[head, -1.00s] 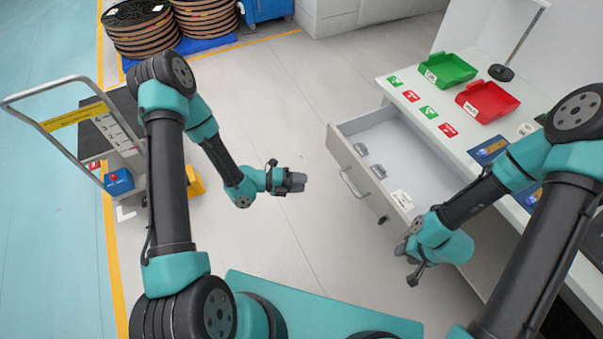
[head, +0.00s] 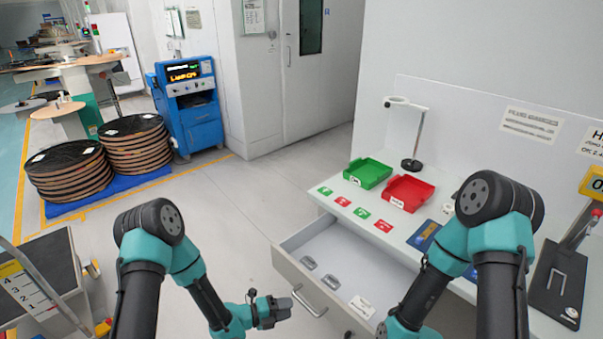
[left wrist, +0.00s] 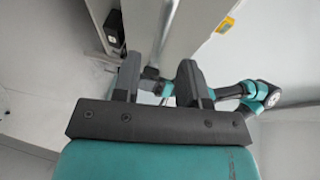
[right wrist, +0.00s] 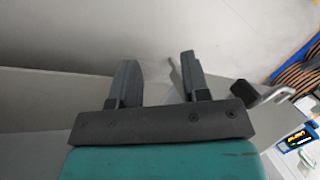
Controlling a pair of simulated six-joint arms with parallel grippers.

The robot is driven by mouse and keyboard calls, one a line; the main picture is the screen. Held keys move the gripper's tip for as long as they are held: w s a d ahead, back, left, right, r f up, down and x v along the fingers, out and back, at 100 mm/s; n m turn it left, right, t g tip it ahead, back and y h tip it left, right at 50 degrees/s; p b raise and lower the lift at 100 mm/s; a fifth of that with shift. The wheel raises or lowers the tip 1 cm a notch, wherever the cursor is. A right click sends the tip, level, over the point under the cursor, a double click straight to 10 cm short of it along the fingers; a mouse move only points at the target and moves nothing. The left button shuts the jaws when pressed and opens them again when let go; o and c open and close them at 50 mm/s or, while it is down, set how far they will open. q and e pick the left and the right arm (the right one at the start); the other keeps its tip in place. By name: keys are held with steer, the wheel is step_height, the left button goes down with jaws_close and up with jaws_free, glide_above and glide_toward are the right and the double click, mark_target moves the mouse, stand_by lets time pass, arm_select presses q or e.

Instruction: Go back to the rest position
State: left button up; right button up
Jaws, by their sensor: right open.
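My left gripper (head: 282,305) is low in the head view, above the floor and left of the open drawer. In the left wrist view its two dark fingers (left wrist: 160,78) stand apart with nothing between them. My right arm comes down at the lower right of the head view, in front of the workbench, and its gripper is cut off by the bottom edge. In the right wrist view the right gripper's fingers (right wrist: 160,75) are apart and empty.
The open drawer (head: 290,275) juts from the workbench (head: 330,192) and holds two small grey parts. A green tray (head: 368,172) and a red tray (head: 408,192) stand on the bench. Coil stacks (head: 135,150), a blue cabinet (head: 192,115) and a cart (head: 45,270) are leftward.

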mark_target(304, 304)
arm_select(q)
steer(key=x, duration=0.3)
stand_by(0.5)
steer(key=v, duration=1.4)
steer(key=x, duration=1.7)
steer(key=shift+d, duration=0.2)
steer(key=shift+w+d, duration=0.4)
steer(key=shift+d, duration=0.05)
